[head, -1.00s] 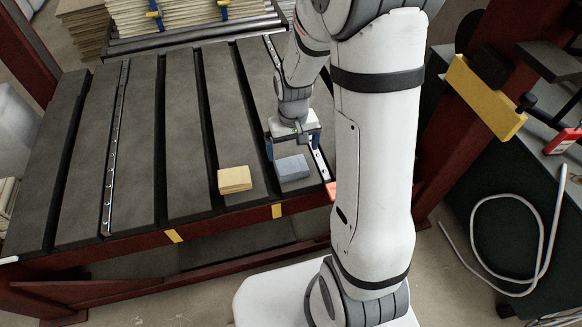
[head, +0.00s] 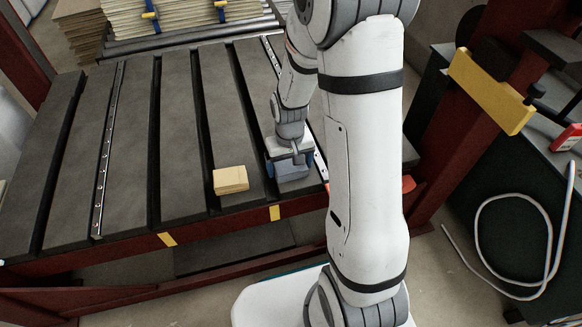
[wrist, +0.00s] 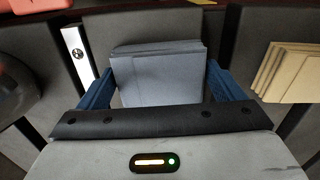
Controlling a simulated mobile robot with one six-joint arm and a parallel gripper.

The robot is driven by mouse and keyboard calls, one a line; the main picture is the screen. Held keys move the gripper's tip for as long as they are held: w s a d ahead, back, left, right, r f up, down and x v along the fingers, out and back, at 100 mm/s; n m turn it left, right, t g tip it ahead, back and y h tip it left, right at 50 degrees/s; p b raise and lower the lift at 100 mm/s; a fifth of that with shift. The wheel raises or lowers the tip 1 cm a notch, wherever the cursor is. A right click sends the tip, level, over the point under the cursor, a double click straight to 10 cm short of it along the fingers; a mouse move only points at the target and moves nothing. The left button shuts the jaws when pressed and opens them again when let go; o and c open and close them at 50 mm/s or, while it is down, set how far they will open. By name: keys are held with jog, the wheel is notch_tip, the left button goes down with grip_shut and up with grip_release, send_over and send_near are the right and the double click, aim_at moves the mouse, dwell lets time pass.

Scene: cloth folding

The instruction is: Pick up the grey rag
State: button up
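The grey rag (head: 293,174) is a folded blue-grey stack lying flat near the front edge of the slatted table, partly hidden by my gripper in the head view. In the wrist view the grey rag (wrist: 157,78) lies between my two blue fingers. My gripper (wrist: 160,72) is open, with one finger on each side of the rag and narrow gaps beside it. In the head view my gripper (head: 289,168) is low over the rag, pointing down. Whether the fingertips touch the table cannot be told.
A folded yellow cloth (head: 231,180) lies left of the rag in the head view; it shows at right in the wrist view (wrist: 289,73). The dark table (head: 182,110) has long grooves and metal strips, with wide free room to the left. A yellow-faced beam (head: 490,92) stands at right.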

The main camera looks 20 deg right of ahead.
aim_at(290, 164)
jog(key=c, duration=0.6)
notch_tip(290, 164, up, 10)
jog(key=p, duration=0.4)
jog(key=shift+p, duration=0.3)
